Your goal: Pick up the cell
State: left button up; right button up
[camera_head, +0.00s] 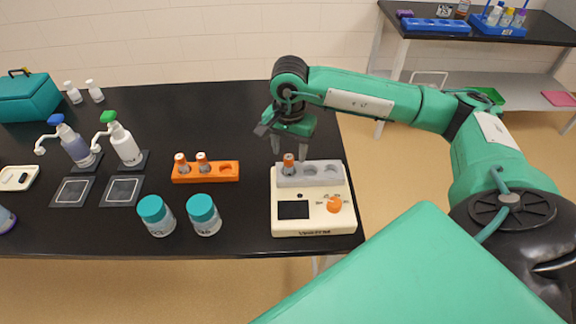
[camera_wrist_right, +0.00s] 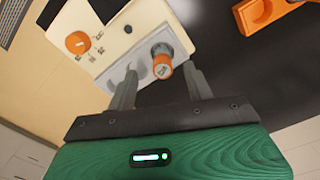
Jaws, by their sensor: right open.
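An orange-capped cell (camera_head: 289,161) stands in the left well of the grey holder (camera_head: 324,172) on the cream instrument (camera_head: 310,222); the other wells look empty. Two similar orange-capped vials, a left one (camera_head: 181,160) and a right one (camera_head: 202,160), stand in an orange rack (camera_head: 221,177) with an empty well at its right end. My right gripper (camera_head: 289,152) is open, pointing down over the cell in the instrument. In the right wrist view my right gripper (camera_wrist_right: 160,74) has a finger on each side of that cell (camera_wrist_right: 162,64), with gaps visible. My left gripper is out of view.
Two teal-lidded jars, one left (camera_head: 156,215) and one right (camera_head: 204,214), stand at the black table's front. Two pump bottles, blue-topped (camera_head: 76,146) and green-topped (camera_head: 124,146), stand left near dark square pads. The table behind the rack is clear.

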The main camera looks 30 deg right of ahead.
aim_at(289, 156)
notch_tip(289, 156, down, 2)
jog(key=shift+w+d+f+p, duration=0.1)
jog(key=shift+f+p, duration=0.05)
jog(key=shift+p, duration=0.75)
notch_tip(289, 156, down, 2)
jog(key=shift+w+f+p, duration=0.1)
jog(key=shift+f+p, duration=0.1)
jog(key=shift+p, duration=0.1)
jog(key=shift+f, duration=0.3)
jog(key=c, duration=0.8)
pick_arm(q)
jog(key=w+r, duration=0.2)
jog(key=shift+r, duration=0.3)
pick_arm(e)
jog(key=shift+c, duration=0.7)
